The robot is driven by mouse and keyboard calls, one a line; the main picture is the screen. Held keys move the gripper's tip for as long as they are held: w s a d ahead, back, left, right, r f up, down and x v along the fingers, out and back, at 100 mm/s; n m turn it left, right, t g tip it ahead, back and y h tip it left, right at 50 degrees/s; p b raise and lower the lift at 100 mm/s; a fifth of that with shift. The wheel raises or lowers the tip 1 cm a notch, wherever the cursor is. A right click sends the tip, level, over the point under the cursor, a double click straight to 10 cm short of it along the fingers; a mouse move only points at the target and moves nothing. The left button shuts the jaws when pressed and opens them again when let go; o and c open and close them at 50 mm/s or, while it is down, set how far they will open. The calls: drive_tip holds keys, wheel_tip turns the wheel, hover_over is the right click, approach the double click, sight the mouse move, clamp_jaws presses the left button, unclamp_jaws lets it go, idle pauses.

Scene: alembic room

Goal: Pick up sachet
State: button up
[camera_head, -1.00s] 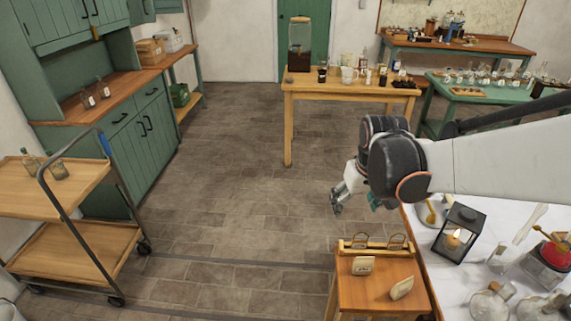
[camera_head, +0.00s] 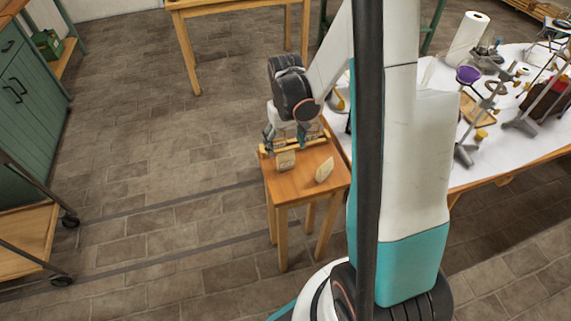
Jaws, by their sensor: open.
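Two small cream sachets stand on the small wooden table (camera_head: 300,183). The left sachet (camera_head: 285,160) is upright by the wooden rack, and the right sachet (camera_head: 324,170) leans at an angle nearer the table's right edge. My gripper (camera_head: 286,146) is open with its fingers pointing down over the back of the table. It is just behind and above the left sachet, with the fingers apart to either side. I cannot tell whether it touches anything. My arm and gripper partly hide the wooden rack (camera_head: 310,142).
A white-topped bench (camera_head: 510,150) with stands, a paper roll (camera_head: 468,40) and glassware is to the right. A wheeled cart (camera_head: 28,240) is at the left edge. A wooden table (camera_head: 240,8) stands at the back. Open floor lies left of the small table.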

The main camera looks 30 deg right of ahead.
sight(286, 155)
drive_tip(key=shift+f+b, duration=1.4)
drive_tip(key=shift+f, duration=2)
drive_tip(key=shift+c, duration=0.6)
drive_tip(key=c, duration=0.9)
